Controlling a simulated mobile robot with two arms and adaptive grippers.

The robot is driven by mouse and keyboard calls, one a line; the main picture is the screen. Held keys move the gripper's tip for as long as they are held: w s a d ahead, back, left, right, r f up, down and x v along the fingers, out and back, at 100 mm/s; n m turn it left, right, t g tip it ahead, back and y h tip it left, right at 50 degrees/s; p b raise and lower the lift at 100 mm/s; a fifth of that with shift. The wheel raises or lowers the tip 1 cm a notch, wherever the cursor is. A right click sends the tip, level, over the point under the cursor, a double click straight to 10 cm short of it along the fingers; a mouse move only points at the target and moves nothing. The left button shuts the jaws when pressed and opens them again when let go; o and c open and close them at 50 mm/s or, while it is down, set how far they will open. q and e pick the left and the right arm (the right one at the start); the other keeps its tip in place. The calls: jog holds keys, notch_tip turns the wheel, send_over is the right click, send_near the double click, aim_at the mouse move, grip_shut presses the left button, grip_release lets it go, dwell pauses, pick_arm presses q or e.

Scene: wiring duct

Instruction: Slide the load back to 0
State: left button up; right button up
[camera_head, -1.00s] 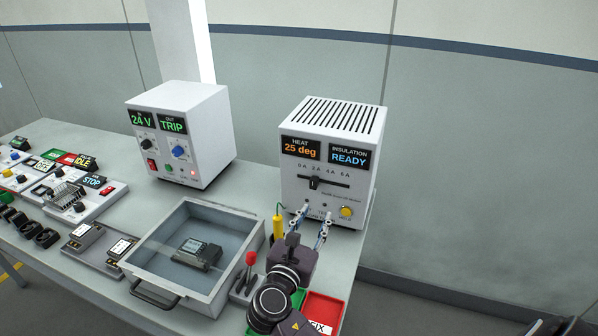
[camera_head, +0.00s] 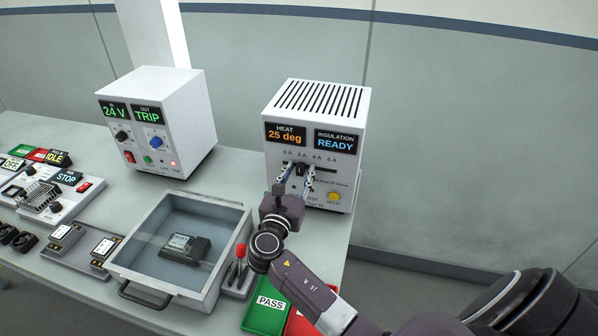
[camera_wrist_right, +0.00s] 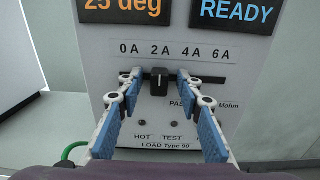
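The white load box (camera_head: 312,130) stands at the back right of the bench, with HEAT 25 deg and INSULATION READY displays. Its black slider knob (camera_wrist_right: 160,78) sits in a horizontal slot under the 2A mark in the right wrist view. My right gripper (camera_wrist_right: 159,76) is open, its blue-padded fingers on either side of the knob with a small gap each side. The right gripper (camera_head: 305,177) also shows in the head view in front of the load box, partly covering its lower panel. My left gripper is not in view.
A white supply box (camera_head: 160,120) reading 24 V and TRIP stands to the left. A grey tray (camera_head: 215,283) holding a dark module (camera_head: 185,247) is in front. Green PASS (camera_head: 265,312) and red bins lie below my right arm. A yellow HOLD button (camera_head: 333,197) is right of the gripper.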

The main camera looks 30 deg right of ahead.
aim_at(287, 162)
grip_shut()
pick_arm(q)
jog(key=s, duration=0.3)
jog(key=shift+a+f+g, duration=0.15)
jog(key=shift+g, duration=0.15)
pick_arm(e)
jog(key=shift+w+a, duration=0.15)
jog(key=shift+w, duration=0.05)
jog(key=w+a+b, duration=0.1)
jog(key=w+a, duration=0.1)
jog(key=w, duration=0.1)
jog(key=shift+a, duration=0.35)
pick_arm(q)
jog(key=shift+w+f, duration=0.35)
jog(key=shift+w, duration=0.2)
pick_arm(e)
jog(key=shift+d, duration=0.1)
